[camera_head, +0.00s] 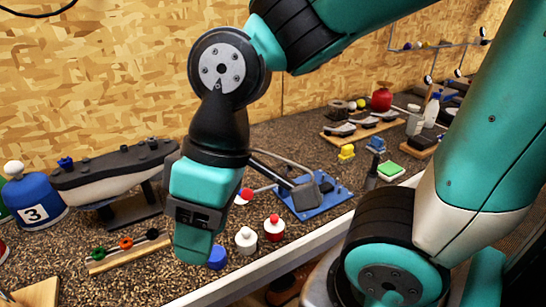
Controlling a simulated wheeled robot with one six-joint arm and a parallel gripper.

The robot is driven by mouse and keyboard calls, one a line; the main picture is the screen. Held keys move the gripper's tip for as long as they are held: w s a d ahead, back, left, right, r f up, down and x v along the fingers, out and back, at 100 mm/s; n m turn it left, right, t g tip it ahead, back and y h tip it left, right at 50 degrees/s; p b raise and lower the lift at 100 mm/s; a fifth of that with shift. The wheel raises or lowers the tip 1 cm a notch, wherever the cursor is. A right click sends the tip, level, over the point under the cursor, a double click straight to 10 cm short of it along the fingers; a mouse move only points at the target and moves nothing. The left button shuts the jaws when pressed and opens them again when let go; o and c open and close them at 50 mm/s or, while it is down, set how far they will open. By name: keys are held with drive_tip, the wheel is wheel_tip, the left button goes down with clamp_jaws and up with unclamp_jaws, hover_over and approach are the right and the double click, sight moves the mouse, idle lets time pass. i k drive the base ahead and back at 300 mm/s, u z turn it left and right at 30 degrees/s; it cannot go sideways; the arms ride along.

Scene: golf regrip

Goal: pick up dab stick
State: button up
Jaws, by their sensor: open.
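I cannot make out a dab stick for certain. The candidates nearby are several small capped bottles and a blue cap-like piece (217,257) on the speckled bench. A white bottle (246,240) stands just right of my gripper.
A wooden strip (130,255) with coloured rings lies left of my gripper. A blue board (312,198) bears a grey clamp-like device. A blue headcover marked 3 (35,200) and a long dark-and-white body (105,172) stand left. The bench's pale front edge (250,278) runs diagonally.

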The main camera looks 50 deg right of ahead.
sight(373, 172)
drive_tip(key=z, duration=1.7)
